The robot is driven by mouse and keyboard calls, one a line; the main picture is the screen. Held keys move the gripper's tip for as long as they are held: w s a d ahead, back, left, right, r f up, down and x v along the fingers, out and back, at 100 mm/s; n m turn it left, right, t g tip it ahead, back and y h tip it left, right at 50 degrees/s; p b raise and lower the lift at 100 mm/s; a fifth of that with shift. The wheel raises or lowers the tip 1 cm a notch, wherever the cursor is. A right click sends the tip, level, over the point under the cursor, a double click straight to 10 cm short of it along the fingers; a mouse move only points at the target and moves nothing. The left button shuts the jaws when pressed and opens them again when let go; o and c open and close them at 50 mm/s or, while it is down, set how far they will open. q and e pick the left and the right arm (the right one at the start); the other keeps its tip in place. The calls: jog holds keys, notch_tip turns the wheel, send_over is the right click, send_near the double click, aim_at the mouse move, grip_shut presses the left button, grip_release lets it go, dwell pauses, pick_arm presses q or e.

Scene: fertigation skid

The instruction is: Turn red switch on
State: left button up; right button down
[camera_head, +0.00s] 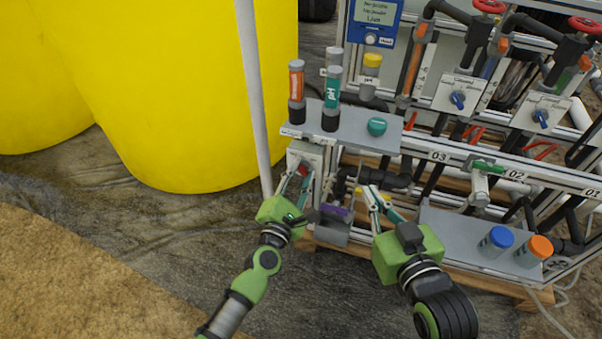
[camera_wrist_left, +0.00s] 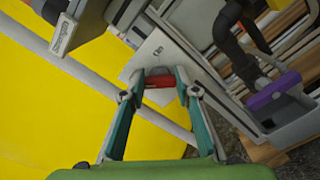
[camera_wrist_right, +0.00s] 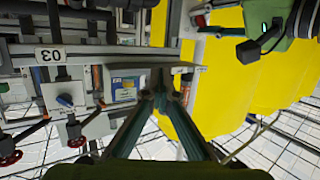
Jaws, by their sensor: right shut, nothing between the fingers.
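The red switch (camera_wrist_left: 158,82) sits on a pale plate (camera_wrist_left: 150,60) at the left end of the skid. It also shows in the head view (camera_head: 303,171). My left gripper (camera_wrist_left: 160,74) is at the switch, with its fingers apart and one on each side of the red part. Whether the fingers touch it cannot be told. My right gripper (camera_head: 369,190) is shut and empty, to the right of the switch and in front of the skid. It also shows in the right wrist view (camera_wrist_right: 161,92).
A grey shelf (camera_head: 345,127) with several bottles stands above the switch. A grey box with a purple part (camera_head: 333,211) is just right of my left gripper. A white pole (camera_head: 254,100) and a yellow tank (camera_head: 180,90) stand to the left.

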jog(key=shift+f, duration=0.1)
pick_arm(q)
jog(key=shift+m, duration=0.3)
jog(key=m+p, duration=0.2)
jog(key=m, duration=0.4)
jog(key=shift+d+f, duration=0.1)
jog(key=m+p, duration=0.2)
jog(key=m, duration=0.4)
jog(key=shift+f+m+p, duration=0.15)
jog(key=shift+m+p, duration=0.15)
jog(key=shift+m, duration=0.4)
jog(key=shift+f+m+p, duration=0.15)
jog(key=shift+m+p, duration=0.6)
jog(key=shift+m, duration=1.15)
pick_arm(e)
jog(key=s+d+f+g+h, duration=0.1)
jog(key=s+d+f+g, duration=0.2)
jog(key=s, duration=0.6)
jog(key=s+d+f+g+h, duration=0.2)
jog(key=s+d+f+g, duration=0.1)
jog(key=s+f+g, duration=0.5)
jog(key=shift+s+d+f+m, duration=0.25)
jog(key=shift+s+f+m, duration=0.05)
jog(key=shift+s+f, duration=0.3)
pick_arm(q)
jog(key=o, duration=1.1)
pick_arm(e)
jog(key=shift+w, duration=0.1)
